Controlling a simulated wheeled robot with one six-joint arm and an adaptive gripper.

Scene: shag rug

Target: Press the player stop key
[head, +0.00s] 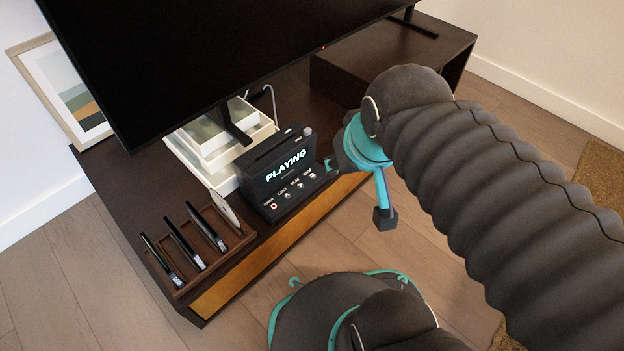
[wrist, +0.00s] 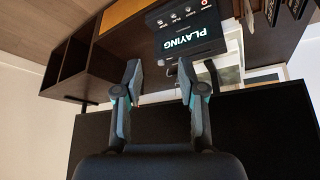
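The player (head: 290,172) is a dark box on the low cabinet, its screen lit with "PLAYING". A row of small keys runs along its lower front, with a red-ringed power key at the left end. The stop key (head: 312,176) is at the right end of the row. In the wrist view the player (wrist: 187,38) appears upside down, and the stop key (wrist: 162,22) is at the left end. My gripper (wrist: 159,75) is open and empty, with its two fingers apart. In the head view it is to the right of the player, apart from the keys.
A large black screen (head: 200,60) stands behind and above the player. White trays (head: 215,140) are stacked behind it. A wooden rack (head: 205,245) with several thin cases stands to its left. The cabinet front edge and open floor lie nearer.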

